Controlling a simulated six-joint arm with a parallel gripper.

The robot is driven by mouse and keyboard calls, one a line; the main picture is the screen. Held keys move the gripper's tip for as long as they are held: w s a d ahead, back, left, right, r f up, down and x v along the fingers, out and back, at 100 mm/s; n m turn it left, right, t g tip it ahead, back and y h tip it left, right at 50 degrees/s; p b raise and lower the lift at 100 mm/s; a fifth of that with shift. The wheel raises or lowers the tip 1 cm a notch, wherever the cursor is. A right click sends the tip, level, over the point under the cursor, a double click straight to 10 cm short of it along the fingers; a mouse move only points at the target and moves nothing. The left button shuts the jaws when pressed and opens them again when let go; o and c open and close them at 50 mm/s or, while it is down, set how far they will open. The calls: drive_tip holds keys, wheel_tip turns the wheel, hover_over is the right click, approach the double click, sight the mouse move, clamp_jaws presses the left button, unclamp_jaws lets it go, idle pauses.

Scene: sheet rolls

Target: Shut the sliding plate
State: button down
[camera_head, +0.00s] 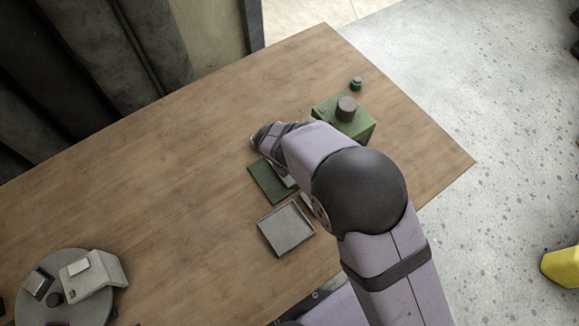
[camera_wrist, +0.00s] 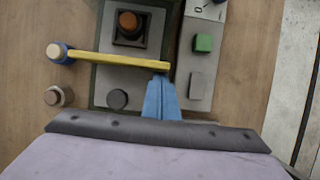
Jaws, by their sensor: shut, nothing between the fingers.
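In the wrist view, a grey panel with a green border (camera_wrist: 98,88) lies below my gripper. It carries an orange-brown knob in a dark square frame (camera_wrist: 128,24) and a round grey knob (camera_wrist: 117,98). A yellow bar (camera_wrist: 115,60) crosses the panel from a blue, pale-topped knob (camera_wrist: 58,52) on the left. My gripper (camera_wrist: 160,80) is shut and empty, its blue fingers at the bar's right end; I cannot tell whether they touch. In the head view, my arm partly covers a green plate (camera_head: 266,184). I cannot tell which part is the sliding plate.
A second grey panel with a green block (camera_wrist: 203,43) lies right of the fingers. In the head view, a green box (camera_head: 361,131) stands behind my arm, a grey tray (camera_head: 286,228) in front. A round grey disc (camera_head: 70,312) sits front left. The table's left middle is clear.

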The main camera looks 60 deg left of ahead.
drive_tip(key=w, duration=0.8)
drive_tip(key=shift+r+p, duration=0.1)
drive_tip(key=shift+p, duration=0.25)
drive_tip(key=shift+w, duration=0.1)
drive_tip(key=shift+s, duration=0.65)
drive_tip(key=s, duration=0.3)
drive_tip(key=shift+s+a+r, duration=0.1)
drive_tip(key=shift+s+r, duration=0.3)
drive_tip(key=b+v, duration=0.2)
drive_tip(key=v, duration=0.7)
